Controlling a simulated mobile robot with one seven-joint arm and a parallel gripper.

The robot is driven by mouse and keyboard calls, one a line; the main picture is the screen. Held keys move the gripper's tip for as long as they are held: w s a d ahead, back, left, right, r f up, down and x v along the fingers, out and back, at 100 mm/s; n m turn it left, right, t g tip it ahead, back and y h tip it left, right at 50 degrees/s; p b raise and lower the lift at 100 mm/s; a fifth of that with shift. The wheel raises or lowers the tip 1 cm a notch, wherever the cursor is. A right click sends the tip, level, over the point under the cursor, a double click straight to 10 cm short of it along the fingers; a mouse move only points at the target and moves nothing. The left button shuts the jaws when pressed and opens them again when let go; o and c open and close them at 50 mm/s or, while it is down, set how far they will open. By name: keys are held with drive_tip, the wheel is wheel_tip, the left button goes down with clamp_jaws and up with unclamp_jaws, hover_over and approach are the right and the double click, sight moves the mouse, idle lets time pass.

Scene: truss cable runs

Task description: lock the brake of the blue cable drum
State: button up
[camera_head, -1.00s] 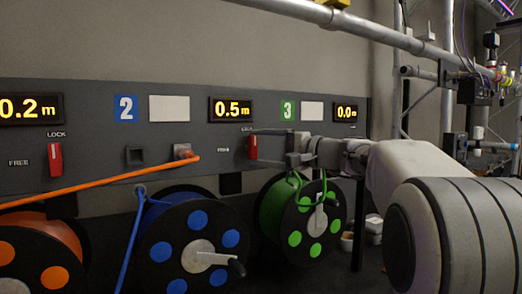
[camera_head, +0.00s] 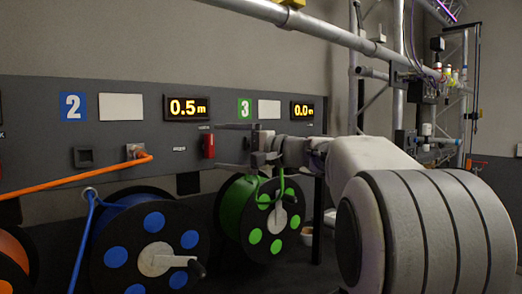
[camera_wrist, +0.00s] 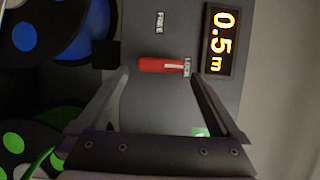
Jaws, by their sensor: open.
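The blue cable drum (camera_head: 150,245) stands at the lower left in the head view, with a crank on its front; part of it shows in the wrist view (camera_wrist: 55,30). Its red brake lever (camera_head: 208,146) is on the panel below the 0.5 m display (camera_head: 187,108). In the wrist view the lever (camera_wrist: 165,66) lies in line with the LOCK label (camera_wrist: 187,67), its white stripe toward that label; the FREE label (camera_wrist: 160,22) is off to its side. My gripper (camera_wrist: 159,82) is open and empty, its fingertips on either side of the lever's line; contact cannot be told.
The green drum (camera_head: 263,220) stands below my gripper. An orange cable (camera_head: 75,178) runs to a panel socket, and a blue cable (camera_head: 82,240) hangs left of the blue drum. A truss pipe (camera_head: 300,25) crosses above. The panel face around the lever is clear.

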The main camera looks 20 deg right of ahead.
drive_tip(key=v, duration=1.5)
drive_tip(key=shift+s+p, duration=0.2)
drive_tip(key=shift+p, duration=0.15)
